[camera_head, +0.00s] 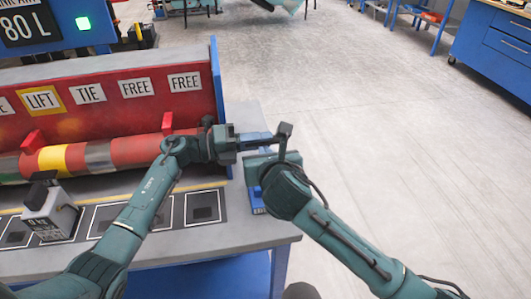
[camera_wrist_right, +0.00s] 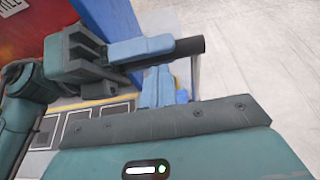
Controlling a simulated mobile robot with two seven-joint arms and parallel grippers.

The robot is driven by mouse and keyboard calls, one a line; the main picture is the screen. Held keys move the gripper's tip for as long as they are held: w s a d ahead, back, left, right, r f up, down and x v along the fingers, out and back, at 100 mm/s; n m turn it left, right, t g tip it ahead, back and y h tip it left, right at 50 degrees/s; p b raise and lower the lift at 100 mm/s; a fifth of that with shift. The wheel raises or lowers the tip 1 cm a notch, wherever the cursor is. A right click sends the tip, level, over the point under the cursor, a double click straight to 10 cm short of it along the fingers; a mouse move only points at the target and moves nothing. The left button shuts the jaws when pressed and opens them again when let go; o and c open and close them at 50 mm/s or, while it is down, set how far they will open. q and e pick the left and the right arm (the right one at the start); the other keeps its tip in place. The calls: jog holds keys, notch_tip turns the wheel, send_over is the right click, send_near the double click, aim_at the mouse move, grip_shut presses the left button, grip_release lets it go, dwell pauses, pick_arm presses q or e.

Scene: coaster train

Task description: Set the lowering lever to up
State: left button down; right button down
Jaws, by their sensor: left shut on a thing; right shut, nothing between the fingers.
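The lowering lever (camera_head: 285,131) stands at the right end of the bench; its black grip (camera_wrist_right: 190,46) and part of a thin grey shaft show in the right wrist view. Its lower end is hidden behind my right arm, so I cannot tell its exact tilt. My left gripper (camera_head: 262,138) reaches in from the left and is shut on the black grip; its pale blue fingers (camera_wrist_right: 142,50) meet the grip in the right wrist view. My right gripper (camera_wrist_right: 162,88) is shut and empty, below the lever.
A red backboard (camera_head: 110,100) with LIFT, TIE and FREE labels runs behind a red, yellow and grey drum (camera_head: 85,158). A blue end panel (camera_head: 217,80) stands close to my left gripper. A small weight block (camera_head: 48,213) sits at the left. Open floor lies right of the bench.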

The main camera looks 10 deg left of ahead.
pick_arm(q)
jog(key=shift+d, duration=0.2)
pick_arm(e)
jog(key=shift+w+a+r, duration=0.1)
jog(key=shift+w+r, duration=0.05)
jog(key=shift+w, duration=0.35)
jog(key=shift+w+a+r, duration=0.1)
jog(key=shift+w, duration=0.35)
pick_arm(q)
jog(key=c, duration=1.6)
grip_release()
jog(key=shift+s, duration=0.1)
jog(key=o, duration=0.3)
jog(key=shift+a+r, duration=0.1)
jog(key=shift+r, duration=0.05)
pick_arm(e)
jog(key=shift+s+r, duration=0.1)
pick_arm(q)
jog(key=shift+o, duration=0.2)
jog(key=shift+a, duration=0.1)
pick_arm(e)
jog(key=shift+s, duration=0.1)
